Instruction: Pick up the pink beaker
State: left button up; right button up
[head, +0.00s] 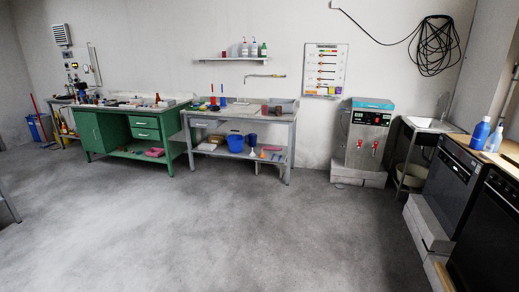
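I cannot pick out a pink beaker for certain at this distance. Small dark reddish vessels (265,110) stand near the right end of the grey metal bench (290,119) by the back wall. A pink item (155,152) lies on the lower shelf of the green bench (121,127); its shape is too small to tell. Neither of my grippers is in view.
Open grey floor (215,225) lies between me and the benches. A blue bucket (236,143) sits on the grey bench's lower shelf. A boxy machine (363,140) stands on blocks at the back right. Dark appliances (452,180) line the right side.

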aim_at(264, 108)
jog(key=u, duration=0.15)
jog(key=i, duration=7.3)
jog(key=u, duration=0.7)
jog(key=k, duration=0.15)
jog(key=u, duration=0.05)
